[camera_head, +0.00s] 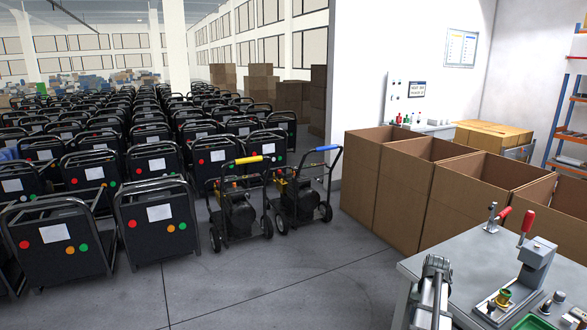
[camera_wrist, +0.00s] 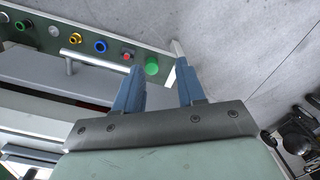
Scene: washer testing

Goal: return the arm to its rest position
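My gripper (camera_wrist: 158,62) shows in the wrist view with its two blue fingers apart and nothing held between them. Past the fingertips is a panel edge with a green button (camera_wrist: 151,65), a small red button (camera_wrist: 127,57), a blue ring (camera_wrist: 100,46) and a yellow knob (camera_wrist: 76,38). The green button appears in the gap between the fingers; I cannot tell whether anything touches it. A metal bar handle (camera_wrist: 95,61) lies left of the fingers. I cannot make out my gripper for sure in the head view.
Black wheeled units (camera_head: 157,218) stand in rows at left. Two pressure washers (camera_head: 303,195) stand on the floor at centre. Open cardboard boxes (camera_head: 405,195) line the right, behind a grey workbench (camera_head: 455,255) with a red-handled press (camera_head: 535,262). The front centre floor (camera_head: 290,285) is clear.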

